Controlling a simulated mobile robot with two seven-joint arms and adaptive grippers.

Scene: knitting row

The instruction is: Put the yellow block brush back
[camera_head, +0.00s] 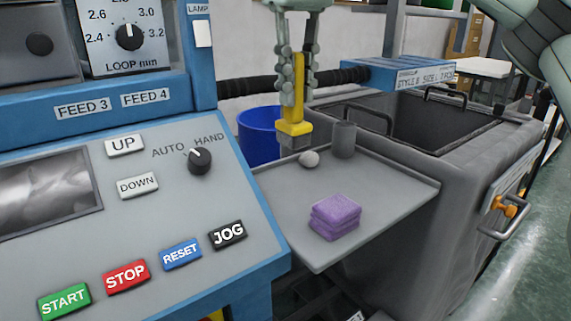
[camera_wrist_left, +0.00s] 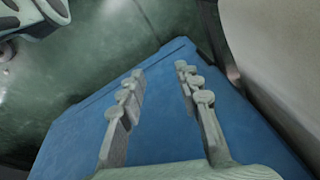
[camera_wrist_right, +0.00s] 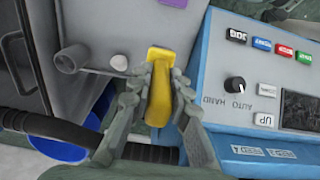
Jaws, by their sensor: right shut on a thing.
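The yellow block brush (camera_head: 293,128) has a yellow handle and block with grey bristles below. My right gripper (camera_head: 293,98) points down and is shut on its handle, holding it upright near the back left edge of the grey side tray (camera_head: 285,208). I cannot tell whether the bristles touch the tray. In the right wrist view the yellow brush (camera_wrist_right: 161,88) sits between both fingers. My left gripper (camera_wrist_left: 158,82) shows only in its own wrist view, open and empty, with a blue surface behind it.
On the tray are a grey cup (camera_head: 344,140), a pale ball (camera_head: 309,159) and folded purple cloths (camera_head: 335,217). A blue bin (camera_head: 258,137) stands behind. The control panel (camera_head: 130,215) borders the tray's left; a grey open bin (camera_head: 400,165) borders its right. The tray's front left is clear.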

